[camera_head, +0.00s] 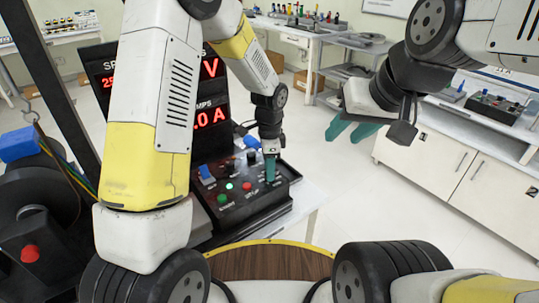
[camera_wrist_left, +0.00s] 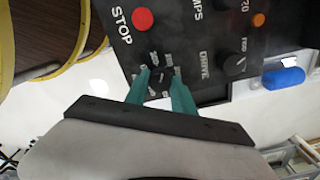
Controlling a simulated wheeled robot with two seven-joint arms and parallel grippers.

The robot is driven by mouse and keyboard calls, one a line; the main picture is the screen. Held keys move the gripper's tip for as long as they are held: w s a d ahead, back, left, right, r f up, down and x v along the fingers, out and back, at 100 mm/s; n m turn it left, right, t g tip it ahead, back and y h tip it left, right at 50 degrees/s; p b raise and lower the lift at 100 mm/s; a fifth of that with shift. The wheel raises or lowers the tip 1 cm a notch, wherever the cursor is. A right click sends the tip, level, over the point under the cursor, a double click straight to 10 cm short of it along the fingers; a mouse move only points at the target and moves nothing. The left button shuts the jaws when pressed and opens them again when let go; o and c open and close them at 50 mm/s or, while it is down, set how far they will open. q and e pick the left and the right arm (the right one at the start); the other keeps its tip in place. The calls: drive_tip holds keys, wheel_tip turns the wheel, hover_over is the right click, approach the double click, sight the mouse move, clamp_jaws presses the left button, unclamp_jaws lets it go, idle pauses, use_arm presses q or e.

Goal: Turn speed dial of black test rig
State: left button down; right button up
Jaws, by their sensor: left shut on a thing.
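The black test rig's control panel (camera_head: 236,196) stands on a table below a display with red digits. My left gripper (camera_head: 270,168) reaches down onto the panel's right part. In the left wrist view its two teal fingers (camera_wrist_left: 161,78) are closed around a small dark dial, which is mostly hidden between the tips; small labels surround it. It seems to be the speed dial, but its own name is not readable. A black DRIVE knob (camera_wrist_left: 233,65) and a red STOP button (camera_wrist_left: 142,19) sit nearby. My right gripper (camera_head: 350,131) is open and empty in the air, away from the rig.
A blue object (camera_wrist_left: 284,78) is beside the panel in the left wrist view. A motor with a red button (camera_head: 30,253) stands at left.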

use_arm(q)
drive_tip(key=n, duration=0.7)
drive_tip(key=shift+r, duration=0.1)
drive_tip(key=n, duration=0.3)
drive_tip(key=shift+n, duration=0.4)
drive_tip(key=shift+w+n, duration=0.1)
drive_tip(key=shift+n, duration=1.8)
drive_tip(key=c, duration=1.1)
unclamp_jaws()
drive_tip(key=shift+o, duration=0.2)
